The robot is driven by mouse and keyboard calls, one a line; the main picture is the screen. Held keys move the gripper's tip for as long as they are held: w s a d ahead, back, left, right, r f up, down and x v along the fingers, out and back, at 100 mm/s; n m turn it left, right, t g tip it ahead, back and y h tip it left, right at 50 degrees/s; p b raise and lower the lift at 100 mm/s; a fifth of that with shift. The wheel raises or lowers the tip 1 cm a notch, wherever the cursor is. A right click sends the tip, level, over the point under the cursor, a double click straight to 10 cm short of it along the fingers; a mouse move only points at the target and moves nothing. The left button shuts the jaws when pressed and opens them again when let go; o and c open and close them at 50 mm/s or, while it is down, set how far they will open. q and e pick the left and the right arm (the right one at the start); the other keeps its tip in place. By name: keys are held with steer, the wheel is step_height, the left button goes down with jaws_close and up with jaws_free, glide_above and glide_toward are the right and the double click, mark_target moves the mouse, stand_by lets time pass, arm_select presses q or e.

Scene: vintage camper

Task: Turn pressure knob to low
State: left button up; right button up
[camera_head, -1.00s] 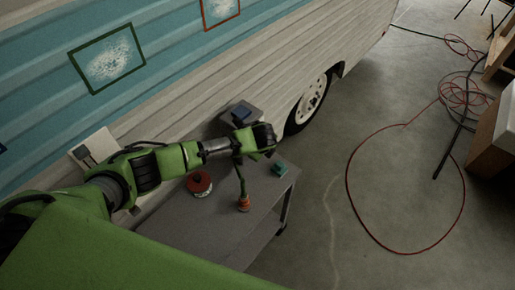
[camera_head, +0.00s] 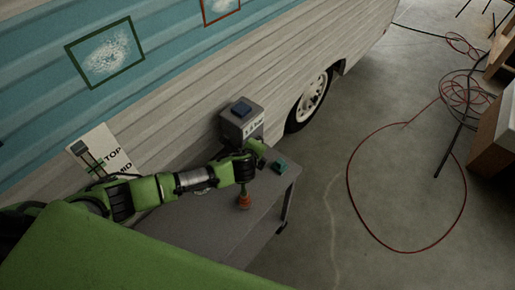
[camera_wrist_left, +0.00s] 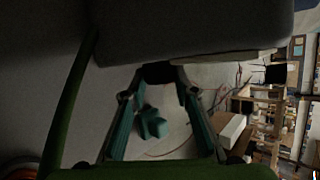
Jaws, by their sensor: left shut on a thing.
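A grey box (camera_head: 234,126) with a blue top piece and a white label stands on the table against the camper. My left gripper (camera_head: 258,156) is at the box's front, low on its near side. In the left wrist view, the gripper's teal fingers (camera_wrist_left: 157,92) reach up to a dark knob-like piece (camera_wrist_left: 158,73) under the box's edge and are shut on it. The knob's marks and pointer are hidden. My right gripper is not in view.
A white sign (camera_head: 113,150) is at the left. A red hose (camera_head: 350,200) lies on the floor.

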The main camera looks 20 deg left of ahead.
arm_select(q)
steer(key=shift+s+a+f+t+b, duration=0.1)
steer(key=shift+f+t+b, duration=0.25)
steer(key=shift+t+b, duration=0.55)
steer(key=shift+r+n+h+b, duration=0.2)
steer(key=shift+n+h+b, duration=0.1)
steer(key=shift+b, duration=0.35)
steer(key=o, duration=1.1)
steer(key=shift+s+r, duration=0.1)
steer(key=shift+s, duration=0.05)
steer(key=v, duration=1.1)
steer(key=shift+s, duration=0.4)
